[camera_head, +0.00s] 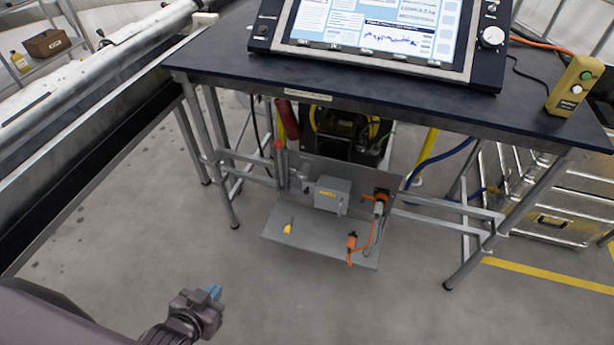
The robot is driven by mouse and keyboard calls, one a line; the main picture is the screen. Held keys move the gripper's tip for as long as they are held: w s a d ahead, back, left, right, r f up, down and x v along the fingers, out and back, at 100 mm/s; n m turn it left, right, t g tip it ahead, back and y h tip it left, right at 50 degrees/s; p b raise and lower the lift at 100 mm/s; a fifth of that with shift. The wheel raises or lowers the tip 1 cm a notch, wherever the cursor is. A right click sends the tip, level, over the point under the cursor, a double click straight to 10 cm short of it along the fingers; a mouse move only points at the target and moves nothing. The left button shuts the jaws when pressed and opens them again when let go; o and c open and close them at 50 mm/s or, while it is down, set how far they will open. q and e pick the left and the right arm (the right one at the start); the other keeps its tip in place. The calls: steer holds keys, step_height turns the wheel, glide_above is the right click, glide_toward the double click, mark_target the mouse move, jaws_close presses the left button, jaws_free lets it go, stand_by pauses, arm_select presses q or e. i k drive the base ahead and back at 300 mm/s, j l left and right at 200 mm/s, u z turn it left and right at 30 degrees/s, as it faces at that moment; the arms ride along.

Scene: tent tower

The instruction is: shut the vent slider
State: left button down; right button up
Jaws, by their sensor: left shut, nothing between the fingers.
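Under the dark table, a grey metal unit has an upright back plate and a flat lower plate (318,249). A small yellow piece (287,228) sits on the left of the flat plate; it may be the vent slider's knob, but I cannot tell, nor whether the slider is open. My left gripper (215,292) is at the lower left, shut and empty, with blue fingertips. It is apart from the unit, over bare floor in the picture. My right gripper is not in view.
The dark table (220,62) overhangs the unit and carries a screen console (370,30) and a yellow button box (574,86). Table legs and rails flank the unit. A grey box (332,194) and an orange-handled plug (380,200) are on it. The floor in front is clear.

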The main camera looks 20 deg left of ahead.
mark_target(307, 187)
steer(key=i+l+u, duration=0.3)
steer(key=l, duration=0.2)
steer(key=i+l+u, duration=0.3)
steer(key=l, duration=0.35)
steer(key=i+j, duration=0.05)
steer(key=i, duration=0.05)
